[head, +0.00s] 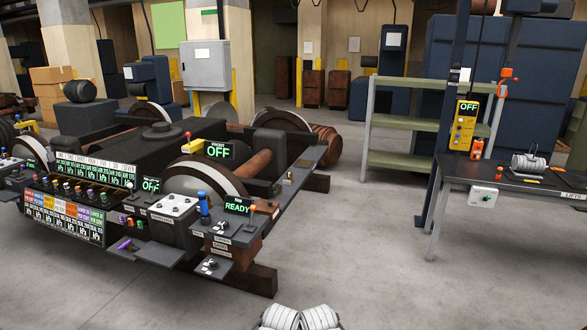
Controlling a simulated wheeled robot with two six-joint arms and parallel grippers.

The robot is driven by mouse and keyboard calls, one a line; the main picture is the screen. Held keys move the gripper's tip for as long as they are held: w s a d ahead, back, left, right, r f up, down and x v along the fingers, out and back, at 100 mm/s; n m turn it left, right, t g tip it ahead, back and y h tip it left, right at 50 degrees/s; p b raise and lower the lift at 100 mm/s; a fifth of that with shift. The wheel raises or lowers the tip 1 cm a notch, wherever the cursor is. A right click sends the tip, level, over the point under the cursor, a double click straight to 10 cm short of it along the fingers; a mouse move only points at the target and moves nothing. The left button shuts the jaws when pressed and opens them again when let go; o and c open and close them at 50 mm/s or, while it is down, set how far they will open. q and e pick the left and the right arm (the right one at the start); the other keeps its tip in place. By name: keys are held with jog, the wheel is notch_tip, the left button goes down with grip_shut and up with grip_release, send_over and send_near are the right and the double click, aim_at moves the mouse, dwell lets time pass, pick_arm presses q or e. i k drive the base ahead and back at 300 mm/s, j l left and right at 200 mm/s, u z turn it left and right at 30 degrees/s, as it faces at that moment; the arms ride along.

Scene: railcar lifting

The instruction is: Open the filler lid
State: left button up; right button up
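No part is legibly marked as the filler lid, so I cannot tell for sure which piece it is. A dark box (238,238) at the front corner of the bogie has small labels, one seeming to read SAND. A green READY display (238,207) stands on it. A blue-topped handle (204,204) stands at its left. A small dark plate with a pale fitting (209,266) sits low at its front. Neither gripper's fingers show. Two pale ribbed rounded shapes (300,317) are cut off at the bottom edge; I cannot tell what they are.
A wheel (200,180) and an OFF display (218,152) stand behind the box. A labelled panel (65,210) is at left. A dark beam end (258,280) juts out low. A workbench (510,180) and green shelf rack (400,158) stand right. The floor between (385,255) is clear.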

aim_at(262, 205)
jog(key=i, duration=1.7)
jog(key=i+l, duration=0.1)
jog(key=i, duration=1.55)
jog(key=j+u, duration=0.05)
jog(key=j, duration=0.05)
